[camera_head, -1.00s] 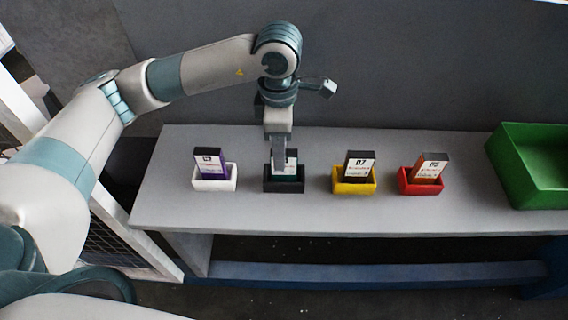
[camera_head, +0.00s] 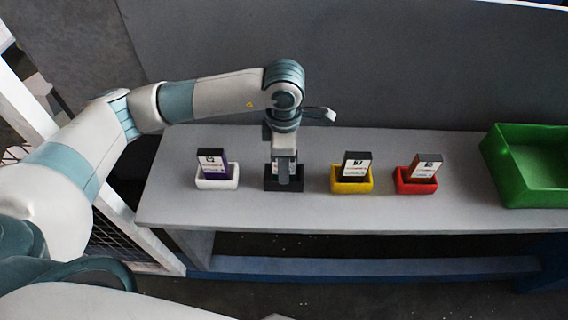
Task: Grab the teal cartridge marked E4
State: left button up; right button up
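The teal cartridge (camera_head: 294,171) stands in a black holder (camera_head: 284,186) on the grey bench. It is mostly hidden behind my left gripper, and its mark cannot be read. My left gripper (camera_head: 284,180) points down at the cartridge, with its fingers in front of and over it. Whether the fingers are closed on the cartridge cannot be told from this angle. My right gripper is not in view.
A purple cartridge (camera_head: 213,163) stands in a white holder to the left. A dark cartridge (camera_head: 356,165) in a yellow holder and an orange-brown one (camera_head: 426,167) in a red holder stand to the right. A green bin (camera_head: 510,175) sits at the bench's right end.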

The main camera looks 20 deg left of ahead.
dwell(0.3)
pick_arm(q)
grip_shut()
jog(key=shift+r, duration=0.1)
jog(key=shift+r+b, duration=0.4)
jog(key=shift+r, duration=0.2)
notch_tip(320, 180, up, 8)
jog(key=b, duration=0.3)
jog(key=shift+f, duration=0.25)
jog(key=shift+r, duration=0.6)
